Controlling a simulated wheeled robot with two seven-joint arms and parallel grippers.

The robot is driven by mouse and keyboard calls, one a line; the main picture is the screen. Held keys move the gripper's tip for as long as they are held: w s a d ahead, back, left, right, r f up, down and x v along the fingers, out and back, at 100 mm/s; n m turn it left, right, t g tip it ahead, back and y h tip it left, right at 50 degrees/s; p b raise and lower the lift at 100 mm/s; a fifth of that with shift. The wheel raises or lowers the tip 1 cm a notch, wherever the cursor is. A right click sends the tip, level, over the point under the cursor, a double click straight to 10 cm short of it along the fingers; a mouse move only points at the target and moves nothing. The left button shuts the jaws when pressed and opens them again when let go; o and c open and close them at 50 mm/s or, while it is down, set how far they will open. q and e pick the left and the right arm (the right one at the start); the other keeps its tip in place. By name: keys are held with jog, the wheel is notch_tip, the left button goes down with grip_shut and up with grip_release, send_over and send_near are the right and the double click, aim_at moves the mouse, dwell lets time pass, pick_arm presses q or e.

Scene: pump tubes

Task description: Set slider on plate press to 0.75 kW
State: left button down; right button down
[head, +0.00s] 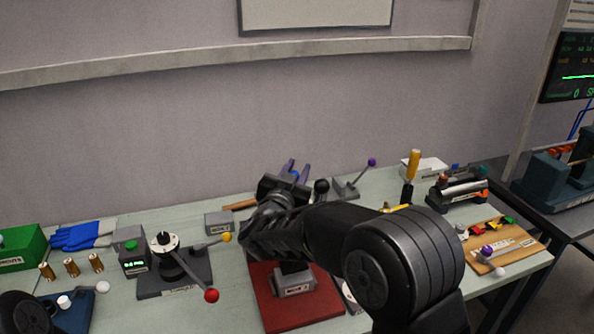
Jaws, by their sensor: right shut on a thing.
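My right arm reaches in from the lower right and covers the middle of the bench. My right gripper (282,192) is at its far end, above and behind the red base plate (262,298). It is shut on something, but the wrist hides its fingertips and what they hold. A grey block with a label (293,284) stands on the red plate, partly under my arm. A black ball knob (321,186) shows just right of the gripper. I cannot make out the slider or its scale. A small box with a green display (133,260) stands at left; its digits are too small to read surely. My left gripper is not in view.
A lever device with a red ball (212,296) and yellow ball (226,237) stands close left of my wrist. A purple-knobbed lever (371,162) is behind. A wooden board with coloured parts (520,243) lies at right. Blue gloves (80,236) lie at left.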

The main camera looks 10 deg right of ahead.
jog(key=shift+a, duration=0.1)
dwell(0.7)
jog(key=shift+s+a, duration=0.1)
jog(key=shift+a, duration=1.45)
jog(key=shift+d, duration=0.1)
jog(key=c, duration=1.1)
grip_release()
jog(key=shift+c, duration=0.2)
jog(key=shift+s, duration=0.1)
